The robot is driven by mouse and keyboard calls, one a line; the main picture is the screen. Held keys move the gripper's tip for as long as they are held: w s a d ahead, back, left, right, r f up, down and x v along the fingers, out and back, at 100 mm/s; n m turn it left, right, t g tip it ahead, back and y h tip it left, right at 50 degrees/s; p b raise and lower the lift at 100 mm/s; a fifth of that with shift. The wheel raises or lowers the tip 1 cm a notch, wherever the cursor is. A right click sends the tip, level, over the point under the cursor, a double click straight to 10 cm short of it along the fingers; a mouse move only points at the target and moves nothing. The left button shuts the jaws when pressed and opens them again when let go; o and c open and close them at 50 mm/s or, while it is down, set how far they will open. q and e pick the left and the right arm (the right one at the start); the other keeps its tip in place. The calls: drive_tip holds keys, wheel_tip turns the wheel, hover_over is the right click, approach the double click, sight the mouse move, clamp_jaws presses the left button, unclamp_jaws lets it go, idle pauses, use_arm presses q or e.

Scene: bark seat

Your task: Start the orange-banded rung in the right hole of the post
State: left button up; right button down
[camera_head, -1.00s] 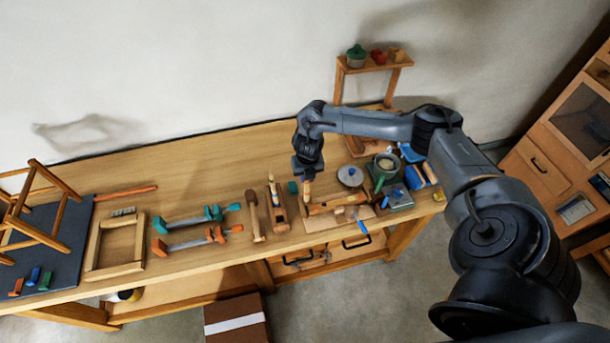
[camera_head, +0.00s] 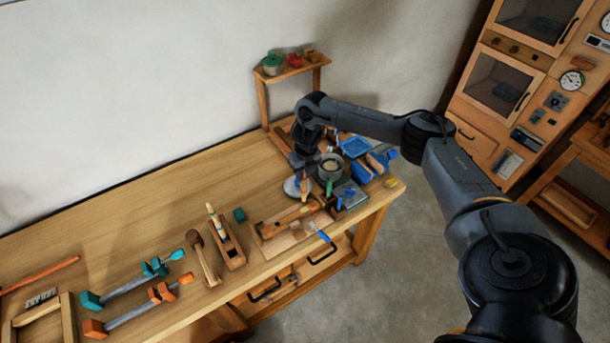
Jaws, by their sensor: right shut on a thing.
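My right gripper (camera_head: 303,166) points down over the right part of the bench. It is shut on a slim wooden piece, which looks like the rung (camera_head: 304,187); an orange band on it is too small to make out. The rung hangs roughly upright in front of a round grey disc (camera_head: 291,187). A long wooden piece, perhaps the post (camera_head: 288,221), lies on a pale board left of and below the rung. Its holes cannot be made out. The rung appears apart from it. My left gripper is not in view.
A wooden plane (camera_head: 229,246), a mallet (camera_head: 203,256) and clamps (camera_head: 137,285) lie left. The bench's back left is clear.

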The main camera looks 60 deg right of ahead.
sight(304, 186)
drive_tip(key=shift+f+b, duration=2.15)
drive_tip(key=shift+f, duration=0.55)
drive_tip(key=shift+f, duration=0.1)
drive_tip(key=shift+f+b, duration=0.55)
drive_tip(key=shift+f, duration=0.35)
drive_tip(key=c, duration=0.9)
unclamp_jaws()
